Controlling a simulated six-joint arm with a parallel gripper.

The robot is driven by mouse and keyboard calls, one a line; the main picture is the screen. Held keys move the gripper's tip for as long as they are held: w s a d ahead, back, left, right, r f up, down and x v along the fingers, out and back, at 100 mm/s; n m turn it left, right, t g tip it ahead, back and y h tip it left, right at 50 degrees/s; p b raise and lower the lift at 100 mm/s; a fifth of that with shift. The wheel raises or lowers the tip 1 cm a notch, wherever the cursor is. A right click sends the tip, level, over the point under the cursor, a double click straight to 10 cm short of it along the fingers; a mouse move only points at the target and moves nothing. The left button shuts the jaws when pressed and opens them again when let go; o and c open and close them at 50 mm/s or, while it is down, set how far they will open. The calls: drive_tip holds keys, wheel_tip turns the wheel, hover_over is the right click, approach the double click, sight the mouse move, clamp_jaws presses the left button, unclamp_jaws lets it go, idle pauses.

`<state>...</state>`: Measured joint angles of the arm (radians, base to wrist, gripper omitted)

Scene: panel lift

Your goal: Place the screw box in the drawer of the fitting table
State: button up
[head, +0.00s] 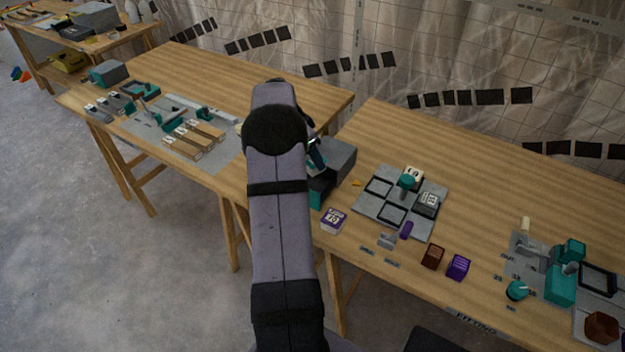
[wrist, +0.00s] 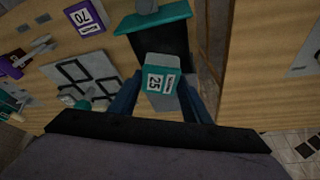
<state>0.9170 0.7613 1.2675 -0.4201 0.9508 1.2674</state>
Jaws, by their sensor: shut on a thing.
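My gripper (wrist: 159,103) is shut on a small screw box (wrist: 158,76) with a teal top and a white label reading 25. In the wrist view the box is between my blue fingers, over or in the open drawer (wrist: 157,42), which has a dark inside and a teal front; its exact height is unclear. In the head view the drawer's teal front (head: 316,196) sticks out of a grey cabinet (head: 338,158) on the fitting table. My arm hides most of the gripper and box there.
A purple box (head: 333,220) labelled 10 stands close to the drawer; it also shows in the wrist view (wrist: 86,17). A grey panel with framed slots (head: 390,226) lies right of the cabinet. Dark red (head: 432,257) and purple (head: 458,267) blocks stand near the front edge.

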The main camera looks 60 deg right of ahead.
drive_tip(key=shift+f+p, duration=1)
drive_tip(key=shift+f, duration=2.95)
drive_tip(key=shift+f, duration=0.15)
drive_tip(key=o, duration=0.8)
drive_tip(key=shift+o, duration=0.5)
drive_tip(key=shift+r, duration=0.25)
drive_tip(key=b+v, duration=0.2)
drive_tip(key=v, duration=0.9)
drive_tip(key=shift+a+r+b, duration=0.2)
drive_tip(key=shift+r+b, duration=0.2)
